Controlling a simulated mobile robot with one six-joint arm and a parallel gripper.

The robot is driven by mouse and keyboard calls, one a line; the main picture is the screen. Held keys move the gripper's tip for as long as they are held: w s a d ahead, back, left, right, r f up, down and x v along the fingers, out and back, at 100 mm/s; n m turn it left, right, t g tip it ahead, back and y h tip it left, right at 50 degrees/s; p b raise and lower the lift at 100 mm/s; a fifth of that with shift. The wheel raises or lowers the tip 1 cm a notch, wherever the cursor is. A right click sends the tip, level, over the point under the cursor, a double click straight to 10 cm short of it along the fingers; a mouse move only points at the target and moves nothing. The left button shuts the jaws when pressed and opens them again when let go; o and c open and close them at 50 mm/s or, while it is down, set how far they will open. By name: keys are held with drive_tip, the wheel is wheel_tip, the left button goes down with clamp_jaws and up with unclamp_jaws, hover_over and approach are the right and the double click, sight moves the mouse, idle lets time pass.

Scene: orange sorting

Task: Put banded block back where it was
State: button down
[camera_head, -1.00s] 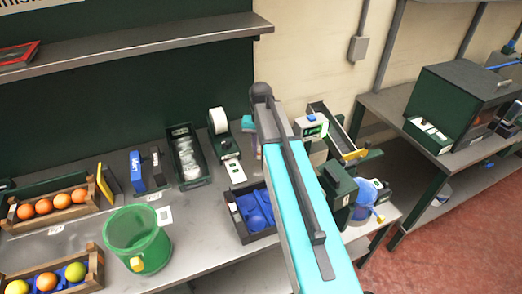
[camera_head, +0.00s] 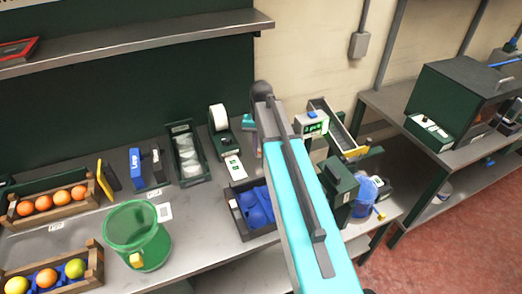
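I cannot pick out a banded block for certain in this view. My arm (camera_head: 297,195), cyan with a dark grey bar, reaches from the lower right towards the back of the bench. My gripper is mostly hidden behind its far end. A small teal part (camera_head: 247,122) shows left of the arm, beside the label roll, and may belong to the gripper. The fingers, and anything between them, cannot be made out. A blue lettered block (camera_head: 136,168) stands on the bench next to a dark upright piece (camera_head: 157,165).
A dark tray of clear items (camera_head: 186,155), a label roll (camera_head: 219,118), a blue-lined tray (camera_head: 240,225) and a scale (camera_head: 312,126) crowd the arm. Bare bench lies right of the bin.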

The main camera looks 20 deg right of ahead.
drive_tip(key=shift+f, duration=0.6)
idle(0.7)
drive_tip(key=c, duration=1)
unclamp_jaws()
drive_tip(key=shift+r, duration=0.1)
drive_tip(key=shift+r+p, duration=2.3)
drive_tip(key=shift+r, duration=1.6)
